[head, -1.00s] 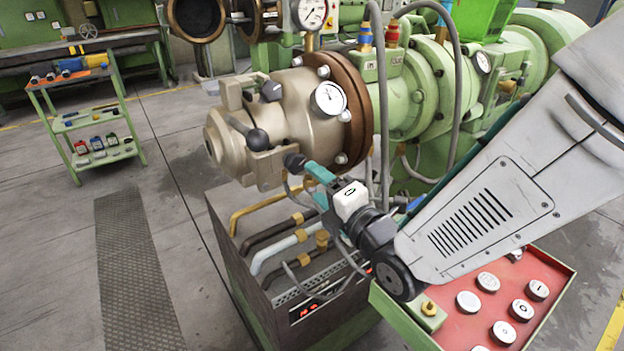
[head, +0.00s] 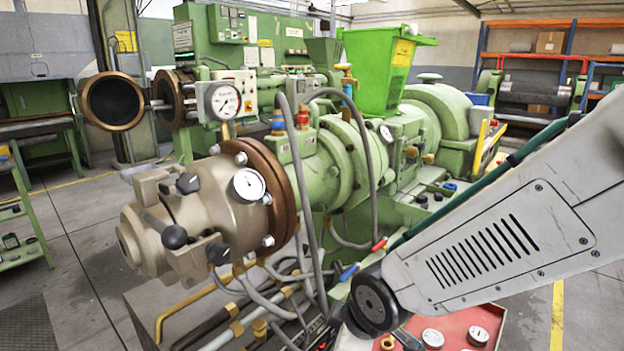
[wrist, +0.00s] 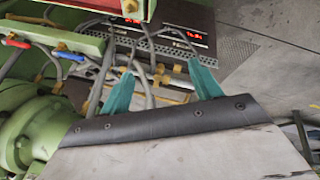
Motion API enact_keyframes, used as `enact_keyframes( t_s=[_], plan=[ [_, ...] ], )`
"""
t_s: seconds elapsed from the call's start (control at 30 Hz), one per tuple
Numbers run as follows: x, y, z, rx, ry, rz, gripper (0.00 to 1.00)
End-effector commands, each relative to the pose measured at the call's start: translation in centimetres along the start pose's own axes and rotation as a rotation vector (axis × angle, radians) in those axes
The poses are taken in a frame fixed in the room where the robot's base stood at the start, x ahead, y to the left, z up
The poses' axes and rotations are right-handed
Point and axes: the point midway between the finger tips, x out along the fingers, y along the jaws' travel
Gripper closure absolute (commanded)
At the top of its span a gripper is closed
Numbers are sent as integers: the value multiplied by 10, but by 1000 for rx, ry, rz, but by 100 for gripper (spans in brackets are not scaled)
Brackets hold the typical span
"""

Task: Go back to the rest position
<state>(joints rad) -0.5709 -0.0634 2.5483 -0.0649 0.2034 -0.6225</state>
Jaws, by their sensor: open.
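My gripper (wrist: 163,82) shows in the wrist view as two teal fingers spread well apart, with nothing between them. Beyond the fingers are hoses, pipes and a dark panel with red digits (wrist: 195,38). In the head view my arm reaches in from the right edge, and my gripper is not clearly visible there. The green extruder (head: 335,165) fills the middle of the head view. Its bronze-coloured end (head: 185,215) points to the left and carries a round gauge (head: 249,184).
Grey hoses (head: 310,200) hang beside the extruder. A green hopper (head: 375,72) stands on top. A green trolley (head: 25,225) is at the left edge. Bare floor (head: 90,240) shows at left.

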Motion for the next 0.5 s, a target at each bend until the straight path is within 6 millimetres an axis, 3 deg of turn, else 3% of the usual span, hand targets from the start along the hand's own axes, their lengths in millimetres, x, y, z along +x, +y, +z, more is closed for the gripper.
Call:
enact_keyframes(
  t_s=[0.13, 0.3, 0.5],
  plan=[
    [-58, 4, 62, 379, -206, -64, 37],
    [-137, -10, 125, 802, -414, -96, 37],
    [-209, -28, 168, 1106, -480, -69, 37]
  ],
)
